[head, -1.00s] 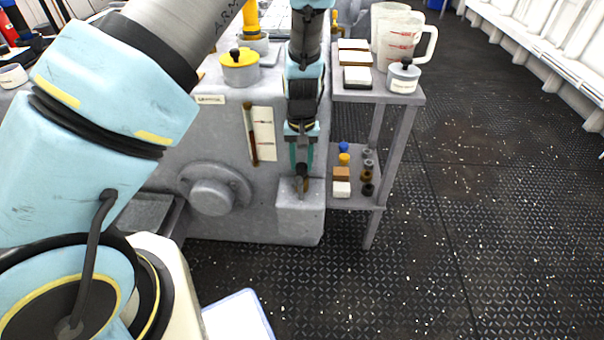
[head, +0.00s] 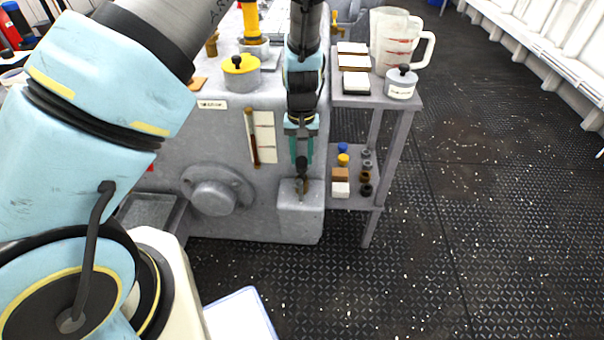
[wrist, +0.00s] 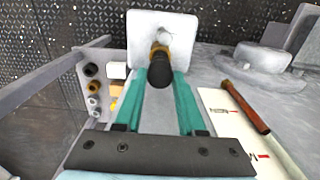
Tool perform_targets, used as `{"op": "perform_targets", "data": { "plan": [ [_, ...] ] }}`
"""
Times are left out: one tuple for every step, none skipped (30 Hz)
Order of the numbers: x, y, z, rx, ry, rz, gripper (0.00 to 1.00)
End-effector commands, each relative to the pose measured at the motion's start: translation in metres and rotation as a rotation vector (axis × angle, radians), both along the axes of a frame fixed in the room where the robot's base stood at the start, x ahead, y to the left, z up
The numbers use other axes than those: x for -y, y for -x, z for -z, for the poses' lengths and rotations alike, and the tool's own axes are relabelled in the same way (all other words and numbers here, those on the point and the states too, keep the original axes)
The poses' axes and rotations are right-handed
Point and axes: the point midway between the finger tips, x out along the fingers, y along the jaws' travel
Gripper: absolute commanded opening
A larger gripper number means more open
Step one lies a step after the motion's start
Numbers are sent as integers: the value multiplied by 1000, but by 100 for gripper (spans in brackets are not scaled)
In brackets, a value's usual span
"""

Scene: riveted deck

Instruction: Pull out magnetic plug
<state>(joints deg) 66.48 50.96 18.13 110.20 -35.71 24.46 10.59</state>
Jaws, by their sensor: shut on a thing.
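The magnetic plug (wrist: 160,70) has a dark round knob and a brass-coloured collar. My gripper (wrist: 163,74) is shut on it, with one teal fingertip on each side of the knob. In the head view, my gripper (head: 301,158) points down at the grey block (head: 300,212) low on the machine, and the plug (head: 302,167) shows dark below the fingertips. The block (wrist: 138,40) is right behind the plug in the wrist view. I cannot tell whether the plug's far end is clear of the block.
A grey shelf stand (head: 395,150) is close right of my gripper, with small fittings on its lower shelf and a measuring jug (head: 392,42) on top. A round flange (head: 212,196) and a sight gauge (head: 264,138) are to the left. The dark floor at right is clear.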

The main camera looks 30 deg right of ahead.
Motion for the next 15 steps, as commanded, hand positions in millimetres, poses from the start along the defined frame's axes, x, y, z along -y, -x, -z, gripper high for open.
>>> {"op": "perform_targets", "data": {
  "plan": [
    [0, 0, -4, 0, 0, 0, 0],
    [0, 0, -5, 0, 0, 0, 0],
    [0, 0, -7, 0, 0, 0, 0],
    [0, 0, -8, 0, 0, 0, 0],
    [0, 0, -9, 0, 0, 0, 0],
    [0, 0, -10, 0, 0, 0, 0],
    [0, 0, -12, 0, 0, 0, 0],
    [0, 0, -13, 0, 0, 0, 0],
    [0, 0, -14, 0, 0, 0, 0],
    [0, 0, -15, 0, 0, 0, 0],
    [0, 0, -17, 0, 0, 0, 0],
    [0, 0, -18, 0, 0, 0, 0],
    [0, 0, -19, 0, 0, 0, 0],
    [0, 0, -20, 0, 0, 0, 0],
    [0, 0, -22, 0, 0, 0, 0]
  ]
}}
